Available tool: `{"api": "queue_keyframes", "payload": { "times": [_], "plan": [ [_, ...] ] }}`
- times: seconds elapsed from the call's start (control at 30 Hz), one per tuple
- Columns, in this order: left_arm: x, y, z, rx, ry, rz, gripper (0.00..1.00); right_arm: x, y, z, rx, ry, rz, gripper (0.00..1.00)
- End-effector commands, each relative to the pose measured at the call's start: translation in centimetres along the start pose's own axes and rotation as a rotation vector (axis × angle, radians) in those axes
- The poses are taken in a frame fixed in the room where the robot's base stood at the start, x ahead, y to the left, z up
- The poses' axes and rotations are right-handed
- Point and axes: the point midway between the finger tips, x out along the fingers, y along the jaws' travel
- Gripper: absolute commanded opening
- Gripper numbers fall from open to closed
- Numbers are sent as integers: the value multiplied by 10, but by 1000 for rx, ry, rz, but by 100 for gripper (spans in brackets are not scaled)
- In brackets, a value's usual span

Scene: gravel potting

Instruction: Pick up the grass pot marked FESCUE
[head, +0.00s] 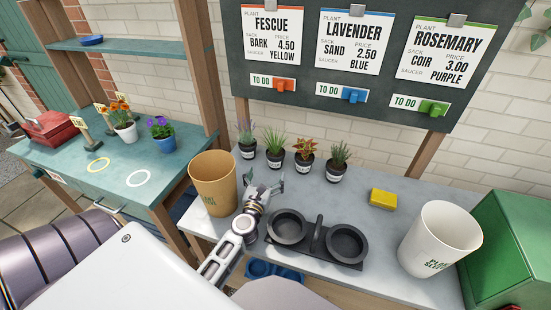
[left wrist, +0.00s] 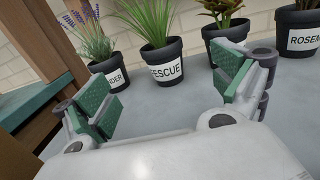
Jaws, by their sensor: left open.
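The grass pot marked FESCUE (head: 273,157) is a small black pot with green grass and a white label. It stands upright in the row of plants at the back of the grey bench. My left gripper (head: 265,188) is open and empty, just in front of the row, apart from the pot. In the left wrist view its green-padded fingers (left wrist: 168,100) are spread wide. My right gripper is not in view.
Lavender (head: 247,150), a reddish plant (head: 305,160) and rosemary (head: 337,170) stand beside it. A tan bucket (head: 213,183) is left of my gripper. A black two-cup holder (head: 318,242), yellow sponge (head: 383,199) and white bucket (head: 438,240) are to the right.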

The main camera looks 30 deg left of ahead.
Motion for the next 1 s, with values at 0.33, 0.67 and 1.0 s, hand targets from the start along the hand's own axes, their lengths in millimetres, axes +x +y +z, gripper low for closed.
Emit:
{"api": "queue_keyframes", "payload": {
  "times": [0.33, 0.67, 1.0],
  "plan": [
    [28, 0, 2, 1, -1, 0, 96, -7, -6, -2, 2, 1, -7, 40],
    [55, 0, 1, 1, -1, 0, 96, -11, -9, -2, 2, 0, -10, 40],
    [78, 0, 1, 2, 0, 0, 96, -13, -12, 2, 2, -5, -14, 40]
  ]
}}
